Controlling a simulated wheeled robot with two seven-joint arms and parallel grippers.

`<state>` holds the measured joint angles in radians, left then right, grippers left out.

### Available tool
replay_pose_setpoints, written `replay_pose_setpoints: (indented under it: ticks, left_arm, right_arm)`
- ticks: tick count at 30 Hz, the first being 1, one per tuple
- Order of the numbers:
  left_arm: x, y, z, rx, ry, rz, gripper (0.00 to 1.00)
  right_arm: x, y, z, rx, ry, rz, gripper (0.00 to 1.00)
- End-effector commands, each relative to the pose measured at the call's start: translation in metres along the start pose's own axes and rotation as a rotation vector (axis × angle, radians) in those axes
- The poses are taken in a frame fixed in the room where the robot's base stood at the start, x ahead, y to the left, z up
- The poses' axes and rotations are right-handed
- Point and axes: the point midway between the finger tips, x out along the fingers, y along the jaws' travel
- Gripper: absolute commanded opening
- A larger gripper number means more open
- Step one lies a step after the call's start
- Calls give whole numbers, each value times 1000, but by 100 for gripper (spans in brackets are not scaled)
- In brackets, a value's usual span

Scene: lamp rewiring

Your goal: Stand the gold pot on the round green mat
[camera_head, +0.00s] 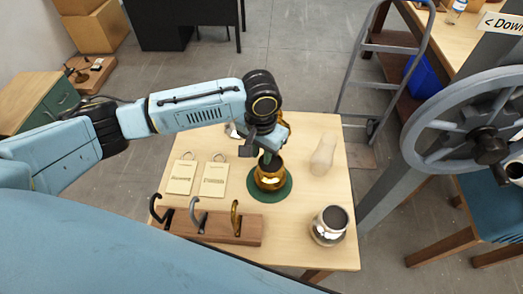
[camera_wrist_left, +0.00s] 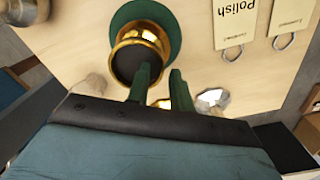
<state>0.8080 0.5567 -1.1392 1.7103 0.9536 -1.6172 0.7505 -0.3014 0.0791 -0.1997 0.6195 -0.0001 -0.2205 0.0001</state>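The gold pot (camera_head: 269,180) stands upright on the round green mat (camera_head: 285,191), with green showing around its base. In the left wrist view the pot (camera_wrist_left: 127,38) shows its dark round mouth, with the mat (camera_wrist_left: 172,30) beyond it. My left gripper (camera_head: 267,156) is just above the pot's mouth. In the wrist view its two green fingers (camera_wrist_left: 160,76) are apart, one over the mouth and one just outside the rim. I cannot tell whether either touches the pot. My right gripper is not in view.
A silver pot (camera_head: 326,231) stands at front right and a pale vase (camera_head: 323,155) at back right. Two tags (camera_head: 214,180) lie left of the mat. A wooden hook rack (camera_head: 225,228) lies in front. A shiny silver piece (camera_wrist_left: 212,98) is partly hidden behind my gripper.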

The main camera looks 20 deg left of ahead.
Motion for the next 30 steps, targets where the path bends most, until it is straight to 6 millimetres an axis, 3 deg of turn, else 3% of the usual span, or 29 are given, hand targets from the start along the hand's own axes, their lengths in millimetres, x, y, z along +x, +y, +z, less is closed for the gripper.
replay_pose_setpoints:
  ticks: [5, 15, 21, 30]
  left_arm:
    - [-11, 0, -1, 0, 2, 0, 22]
    - [-81, 0, -1, 0, 4, 0, 22]
    - [-112, 0, -1, 0, 2, 1, 22]
    - [-123, 0, 0, 0, 0, 1, 22]
  right_arm:
    - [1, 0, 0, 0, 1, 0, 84]
    - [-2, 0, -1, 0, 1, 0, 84]
    - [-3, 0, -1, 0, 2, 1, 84]
    - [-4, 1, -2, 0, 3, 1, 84]
